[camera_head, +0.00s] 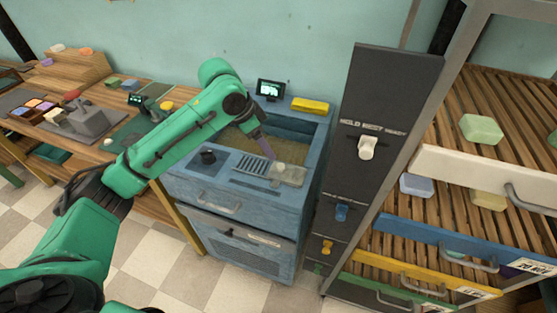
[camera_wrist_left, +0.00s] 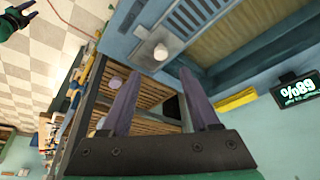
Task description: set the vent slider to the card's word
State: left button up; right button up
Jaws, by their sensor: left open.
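The blue cabinet (camera_head: 240,205) has a slotted grille (camera_head: 252,164) on its top, with a pale round knob (camera_head: 280,167) on a plate beside it. The knob also shows in the left wrist view (camera_wrist_left: 160,52). My left gripper (camera_head: 268,155) is open and empty, its purple fingers close to the knob; whether they touch it is unclear. In the wrist view the knob lies just beyond the gap between the fingertips (camera_wrist_left: 157,74). A dark upright panel (camera_head: 385,105) carries a cream knob (camera_head: 366,148) under small words, the last perhaps READY. A white label (camera_head: 262,240) on the cabinet front is unreadable.
A yellow block (camera_head: 310,105) lies on the cabinet's back rim. A slatted rack (camera_head: 470,160) with soaps stands right, a cluttered wooden bench (camera_head: 150,205) left.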

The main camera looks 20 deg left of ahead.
aim_at(279, 165)
pick_arm(q)
jog(key=p+x, duration=0.1)
jog(key=x, duration=0.8)
jog(key=shift+w+d+f, duration=0.1)
jog(key=shift+w+f, duration=0.1)
jog(key=shift+f, duration=0.15)
grip_shut()
jog(key=shift+r, duration=0.1)
dwell(0.6)
